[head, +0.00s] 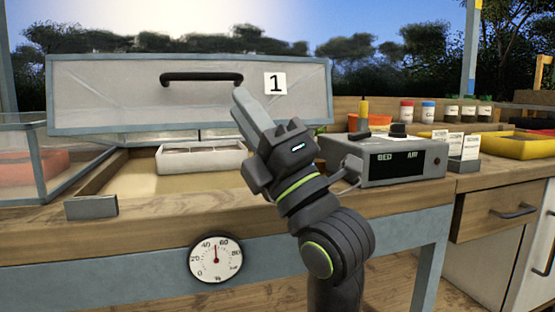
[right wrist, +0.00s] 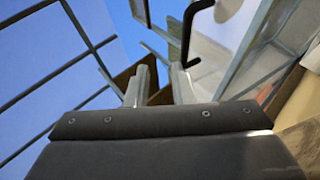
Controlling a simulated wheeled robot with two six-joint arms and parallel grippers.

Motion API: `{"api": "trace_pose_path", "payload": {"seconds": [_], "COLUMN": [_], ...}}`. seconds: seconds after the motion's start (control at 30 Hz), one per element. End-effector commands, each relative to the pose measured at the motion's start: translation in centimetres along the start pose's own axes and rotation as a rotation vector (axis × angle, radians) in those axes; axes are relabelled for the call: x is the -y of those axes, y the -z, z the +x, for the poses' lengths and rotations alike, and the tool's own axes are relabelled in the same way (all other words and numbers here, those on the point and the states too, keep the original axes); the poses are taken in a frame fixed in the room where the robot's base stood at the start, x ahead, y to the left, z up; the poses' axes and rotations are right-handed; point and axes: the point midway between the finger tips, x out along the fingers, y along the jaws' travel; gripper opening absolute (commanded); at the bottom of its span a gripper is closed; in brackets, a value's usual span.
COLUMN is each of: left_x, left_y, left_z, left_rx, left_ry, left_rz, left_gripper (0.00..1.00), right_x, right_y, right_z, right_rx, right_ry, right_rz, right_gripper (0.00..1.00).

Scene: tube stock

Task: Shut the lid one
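Lid one (head: 120,95) is a translucent panel in a grey frame with a white "1" label (head: 275,83). It stands raised at the back of the bench box, tilted back, with a black bar handle (head: 201,77). My right gripper (head: 240,100) points up in front of the lid, just right of and below the handle's right end. In the right wrist view its two fingers (right wrist: 158,80) are apart with nothing held between them. The handle (right wrist: 188,35) shows there beyond the fingertips, towards the right finger; I cannot tell if they touch. My left gripper is out of view.
A white divided tray (head: 203,158) stands on the sandy box floor under the lid. A second glazed cover (head: 60,150) is at the left. A grey control unit (head: 390,162) stands right of my right arm. A small grey block (head: 91,207) sits at the front edge.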

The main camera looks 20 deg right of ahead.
Motion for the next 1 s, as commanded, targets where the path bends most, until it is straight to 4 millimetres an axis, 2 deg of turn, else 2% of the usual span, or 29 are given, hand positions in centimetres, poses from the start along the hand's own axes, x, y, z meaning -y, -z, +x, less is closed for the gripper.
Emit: {"api": "trace_pose_path", "payload": {"seconds": [0.8, 1.0], "left_x": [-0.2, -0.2], "left_y": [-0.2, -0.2], "left_z": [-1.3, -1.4], "left_rx": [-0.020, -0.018], "left_ry": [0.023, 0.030], "left_rz": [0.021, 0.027], "left_gripper": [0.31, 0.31], "right_x": [-0.6, -0.8], "right_y": [0.0, 0.0], "right_z": [-5.8, -6.8], "right_rx": [0.000, 0.000], "right_ry": [0.002, 0.001], "right_rz": [-0.002, 0.000], "right_gripper": [0.22, 0.22]}}
